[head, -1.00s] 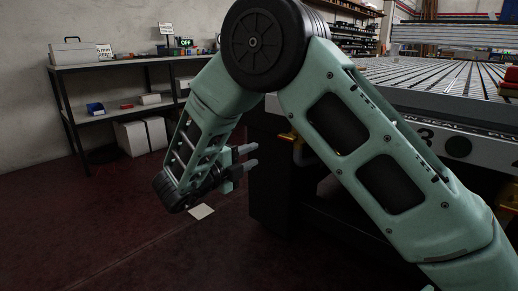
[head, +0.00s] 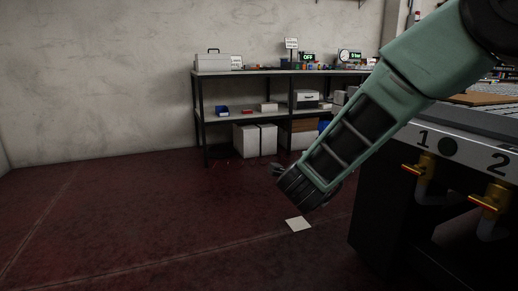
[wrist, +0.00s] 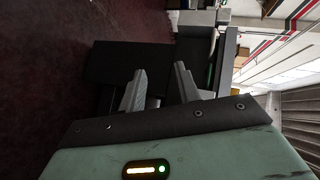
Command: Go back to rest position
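My gripper (wrist: 159,83) shows in the wrist view with its two grey fingers apart and nothing between them. In the head view my arm folds down from the upper right, its wrist end low over the floor beside the vacuum grid table. The fingers are mostly hidden behind the wrist there. The vacuum grid table (head: 397,208) stands at the right of the head view, with a numbered front edge and brass-coloured valves (head: 418,170) below it. Its dark body also seems to show behind the fingers in the wrist view.
A shelf unit (head: 206,75) with a toolbox (head: 212,62), small bins and boxes (head: 245,140) stands along the back wall. A white sheet (head: 298,224) lies on the dark red floor. The floor (head: 120,230) at left and front is clear.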

